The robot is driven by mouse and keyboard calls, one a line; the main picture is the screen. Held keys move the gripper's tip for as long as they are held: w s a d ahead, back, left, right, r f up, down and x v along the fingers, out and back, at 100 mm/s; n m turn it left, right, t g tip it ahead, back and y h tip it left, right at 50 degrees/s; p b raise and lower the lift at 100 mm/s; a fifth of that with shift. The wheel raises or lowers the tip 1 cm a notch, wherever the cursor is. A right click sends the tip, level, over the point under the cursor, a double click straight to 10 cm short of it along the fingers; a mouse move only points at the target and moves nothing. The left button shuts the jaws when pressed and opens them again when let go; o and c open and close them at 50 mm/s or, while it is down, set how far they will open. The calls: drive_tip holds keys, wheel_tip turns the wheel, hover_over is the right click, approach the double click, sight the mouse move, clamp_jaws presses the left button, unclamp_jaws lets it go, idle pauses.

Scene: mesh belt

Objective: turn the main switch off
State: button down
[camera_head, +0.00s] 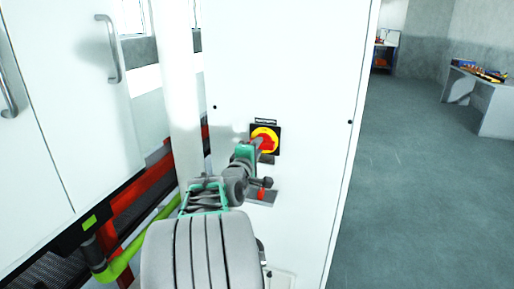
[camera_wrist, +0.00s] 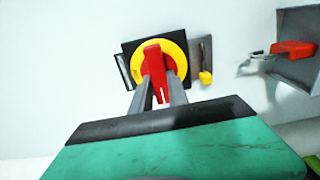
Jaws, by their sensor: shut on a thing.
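The main switch is a red handle (camera_wrist: 155,70) on a round yellow plate (camera_wrist: 176,52) with a black square backing, mounted on the white cabinet. In the wrist view the handle lies nearly upright in the picture, with a white mark at its near end. My gripper (camera_wrist: 159,90) has one grey finger on each side of the handle and is shut on it. In the head view the switch (camera_head: 265,137) shows beyond my gripper (camera_head: 257,144), which partly hides it. A small label sits above the switch.
The white cabinet (camera_head: 290,60) fills the middle. Grey handles (camera_head: 113,50) stick out at left. Open floor (camera_head: 420,190) lies to the right.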

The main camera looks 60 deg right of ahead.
drive_tip(key=c, duration=1.3)
unclamp_jaws()
drive_tip(key=shift+a, duration=0.1)
drive_tip(key=a, duration=0.2)
drive_tip(key=s+a, duration=0.1)
drive_tip(key=a, duration=0.2)
drive_tip(key=a+b, duration=0.1)
drive_tip(key=a, duration=0.1)
drive_tip(key=shift+s+a, duration=0.15)
drive_tip(key=shift+a, duration=0.1)
